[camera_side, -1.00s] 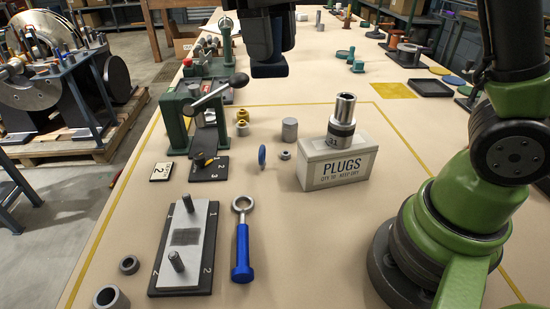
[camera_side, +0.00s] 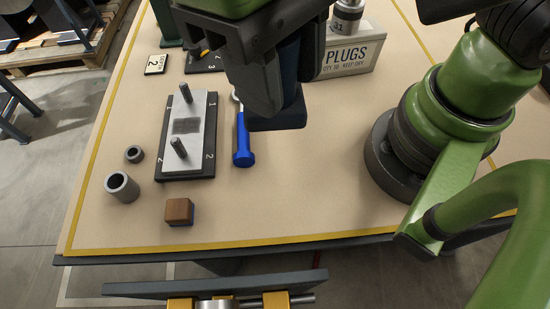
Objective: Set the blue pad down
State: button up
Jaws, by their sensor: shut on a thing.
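My gripper (camera_side: 277,121) hangs above the table in the camera_side view, right of the blue-handled tool and in front of the plugs box. A dark blue, flat-bottomed shape shows at its lower end. I cannot tell how much of that shape is finger and how much is the blue pad. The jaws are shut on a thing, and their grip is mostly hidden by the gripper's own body. The lower end appears clear of the table, but the height is hard to judge.
A numbered plate (camera_side: 202,106) with two upright pins stands left of the blue-handled tool (camera_side: 243,148). A grey ring (camera_side: 134,154), a grey sleeve (camera_side: 122,187) and a brown block (camera_side: 179,211) lie nearby. The plugs box (camera_side: 350,57) is behind.

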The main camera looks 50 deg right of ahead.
notch_tip(320, 180, down, 22)
jog(key=shift+r, duration=0.2)
jog(key=shift+f, duration=0.1)
dwell(0.4)
jog(key=o, duration=0.9)
jog(key=shift+o, duration=0.2)
notch_tip(320, 180, up, 12)
jog(key=w, duration=0.2)
